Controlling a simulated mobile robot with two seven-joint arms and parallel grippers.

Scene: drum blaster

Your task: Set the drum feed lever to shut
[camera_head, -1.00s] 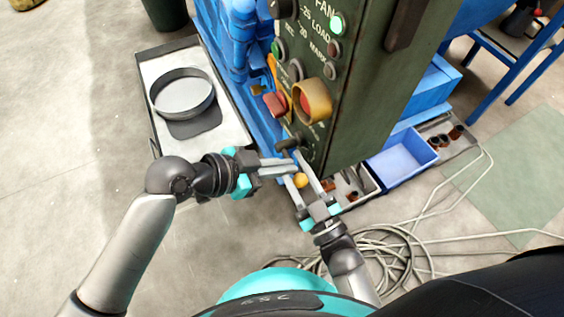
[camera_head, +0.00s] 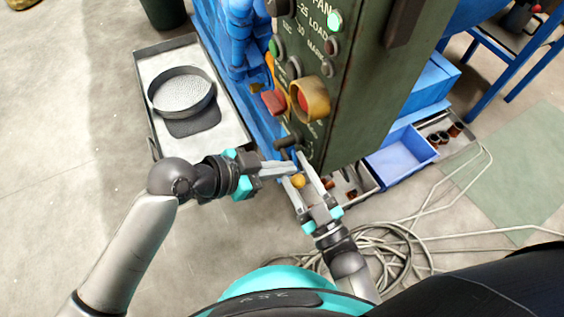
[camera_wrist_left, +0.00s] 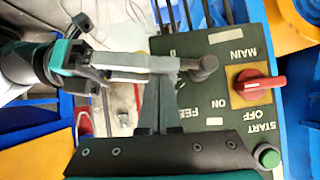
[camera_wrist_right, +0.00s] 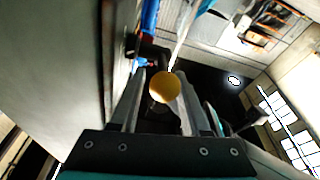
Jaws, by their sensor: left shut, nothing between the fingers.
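The feed lever's dark hub (camera_head: 287,142) sticks out low on the green control panel (camera_head: 345,120). It shows as a grey round end near the FEED lettering in the left wrist view (camera_wrist_left: 205,67). A yellow ball knob (camera_head: 298,181) lies between the spread fingers of my right gripper (camera_head: 296,160); it also shows in the right wrist view (camera_wrist_right: 165,87). I cannot tell whether the fingers touch it. My left gripper (camera_head: 292,168) is shut and empty, its tips beside the right fingers and below the hub. The lever's shaft is mostly hidden by the fingers.
A tray (camera_head: 226,130) with a round pan (camera_head: 181,92) stands left. A blue bin (camera_head: 402,158) and coiled cables (camera_head: 385,250) lie right on the floor.

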